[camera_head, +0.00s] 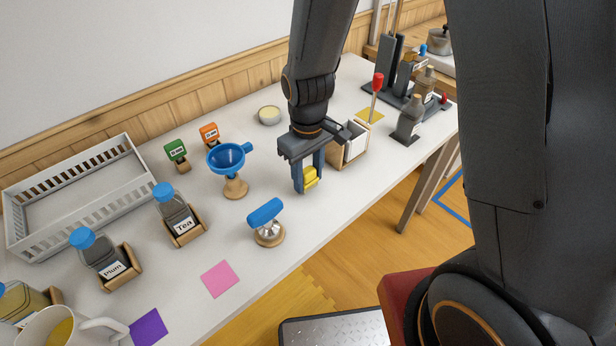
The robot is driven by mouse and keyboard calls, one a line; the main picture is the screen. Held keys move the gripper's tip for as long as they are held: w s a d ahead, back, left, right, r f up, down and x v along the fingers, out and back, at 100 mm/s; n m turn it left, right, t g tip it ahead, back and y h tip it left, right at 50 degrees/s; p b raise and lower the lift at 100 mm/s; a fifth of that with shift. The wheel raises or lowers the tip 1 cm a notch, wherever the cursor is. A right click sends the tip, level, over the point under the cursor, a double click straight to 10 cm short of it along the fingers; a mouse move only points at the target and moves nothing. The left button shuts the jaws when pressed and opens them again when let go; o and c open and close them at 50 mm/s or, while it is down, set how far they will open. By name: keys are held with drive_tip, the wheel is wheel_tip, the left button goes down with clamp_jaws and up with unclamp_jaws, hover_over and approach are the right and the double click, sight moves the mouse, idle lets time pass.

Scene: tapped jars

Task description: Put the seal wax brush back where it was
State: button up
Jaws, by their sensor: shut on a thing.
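My gripper (308,186) points down over the table, to the right of the blue funnel. It is shut on a small yellow block-like thing (311,177), held at or just above the table top. I cannot tell whether this is the seal wax brush, as the fingers hide part of it. A red-handled tool with a thin pale shaft (377,83) stands upright behind the wooden box, near a yellow square (370,115). Its lower end is not clear.
A blue funnel on a stand (228,158) and a blue-handled tool (266,213) are at left. The front edge near the pink square (221,279) is clear.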

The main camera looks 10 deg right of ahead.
sight(308, 170)
drive_tip(key=shift+f, duration=0.6)
drive_tip(key=shift+f, duration=0.1)
drive_tip(key=o, duration=0.9)
wheel_tip(308, 170, up, 12)
drive_tip(key=shift+b, duration=0.9)
drive_tip(key=s+d+m, duration=0.2)
drive_tip(key=d, duration=0.2)
drive_tip(key=s+d+m, duration=0.2)
drive_tip(key=s+d, duration=0.1)
drive_tip(key=d, duration=0.1)
drive_tip(key=s+d+f+m, duration=0.1)
drive_tip(key=s+d+m, duration=0.1)
drive_tip(key=d, duration=0.3)
drive_tip(key=shift+s+m+t, duration=0.35)
drive_tip(key=shift+m+t, duration=0.05)
